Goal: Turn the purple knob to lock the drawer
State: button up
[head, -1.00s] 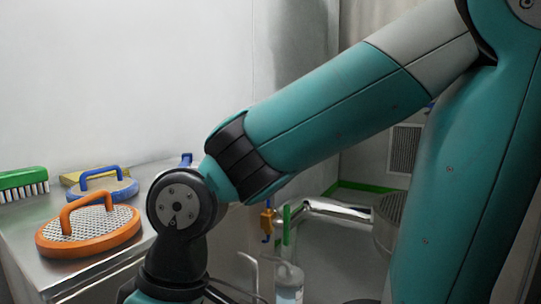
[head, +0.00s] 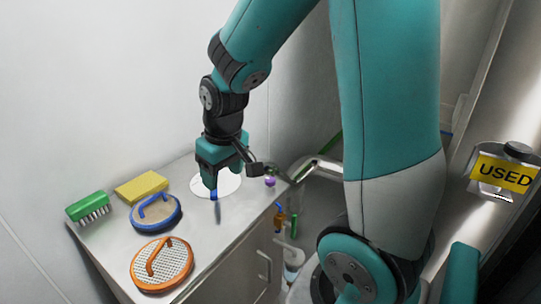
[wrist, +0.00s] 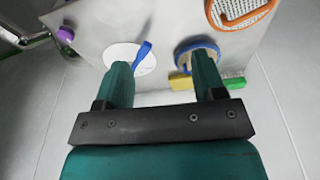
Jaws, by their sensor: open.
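The purple knob (head: 270,181) is small and sits by the right back edge of the steel counter. It also shows at the upper left in the wrist view (wrist: 66,34). My gripper (head: 215,188) points down over the counter, left of the knob and apart from it. In the wrist view its two fingers (wrist: 163,78) are spread with nothing held between them. The cabinet front below the counter has a bar handle (head: 264,266). I cannot tell which part is the drawer or how far it is shut.
A white disc (head: 230,184) with a blue handle (wrist: 143,52) lies under my gripper. An orange sieve (head: 162,278), a blue-rimmed sieve (head: 156,224), a yellow block (head: 141,187) and a green brush (head: 87,207) are on the counter. A metal pipe (head: 318,166) runs near the knob.

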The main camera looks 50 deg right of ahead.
jog(key=w+d+g, duration=0.1)
jog(key=w+d, duration=0.2)
jog(key=d, duration=0.4)
jog(key=w+d, duration=0.3)
jog(key=d, duration=0.4)
jog(key=g, duration=0.1)
send_over(271, 180)
jog(key=shift+m, duration=0.5)
notch_tip(271, 180, down, 18)
jog(key=shift+w+r+p, duration=0.1)
jog(key=shift+r+p, duration=0.1)
jog(key=shift+p, duration=0.15)
jog(key=c, duration=0.9)
